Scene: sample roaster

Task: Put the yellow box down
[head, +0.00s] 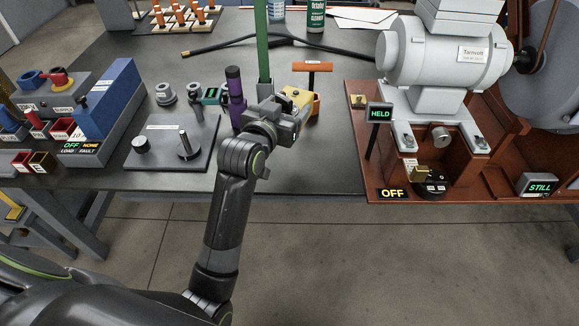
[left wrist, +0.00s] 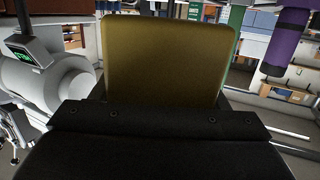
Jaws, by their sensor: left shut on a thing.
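My left gripper (head: 285,115) reaches in over the front half of the dark table and is shut on the yellow box (head: 298,97). The box shows only in part past the jaws in the head view. In the left wrist view the yellow box (left wrist: 165,60) stands large and upright beyond the dark gripper body, with its lower end hidden. I cannot tell whether the box touches the table. My right gripper is not in view.
A purple cylinder (head: 235,95) and a green post (head: 262,45) stand left of the box. An orange T-handled item (head: 312,68) stands close behind it. The roaster base (head: 385,150) is to the right. The dark table (head: 330,165) is clear in front.

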